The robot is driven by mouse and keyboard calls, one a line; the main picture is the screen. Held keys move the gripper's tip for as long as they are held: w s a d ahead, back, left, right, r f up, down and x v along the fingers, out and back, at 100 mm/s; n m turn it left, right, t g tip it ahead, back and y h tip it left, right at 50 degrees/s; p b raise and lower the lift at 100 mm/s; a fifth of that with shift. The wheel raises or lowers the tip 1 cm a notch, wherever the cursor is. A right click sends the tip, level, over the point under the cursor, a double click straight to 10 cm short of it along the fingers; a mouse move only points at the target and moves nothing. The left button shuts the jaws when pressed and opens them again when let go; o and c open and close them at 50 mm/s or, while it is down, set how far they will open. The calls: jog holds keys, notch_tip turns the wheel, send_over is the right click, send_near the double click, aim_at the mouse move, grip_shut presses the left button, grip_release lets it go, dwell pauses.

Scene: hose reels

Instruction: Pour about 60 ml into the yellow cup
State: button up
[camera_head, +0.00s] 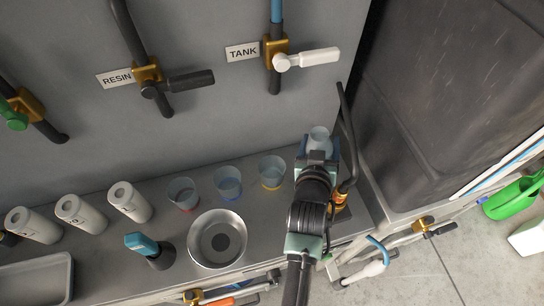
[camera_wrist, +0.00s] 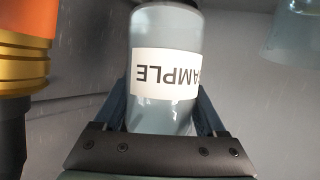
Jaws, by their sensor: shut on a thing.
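My gripper (camera_head: 318,152) is shut on a clear bottle (camera_head: 319,138) above the right end of the grey bench. In the wrist view the bottle (camera_wrist: 165,110) sits between both fingers, its white label reading "AMPLE" upside down, the rest cut off. I cannot tell the liquid level. The cup with a yellow-orange base (camera_head: 272,172) stands on the bench just left of my gripper, apart from the bottle. Its contents are not clear. A blue-based cup (camera_head: 228,183) and a red-based cup (camera_head: 184,193) stand further left.
A steel bowl (camera_head: 217,239) stands in front of the cups, with a blue-handled tool (camera_head: 148,249) beside it. Several white canisters (camera_head: 130,201) stand left. A dark hose with a brass fitting (camera_head: 341,197) is close on my gripper's right. The RESIN and TANK valves (camera_head: 292,59) are on the wall behind.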

jog(key=shift+d+r+m+y+p, duration=0.1)
jog(key=shift+r+m+y+p, duration=0.45)
jog(key=shift+r+p, duration=0.65)
jog(key=shift+f, duration=0.1)
dwell(1.2)
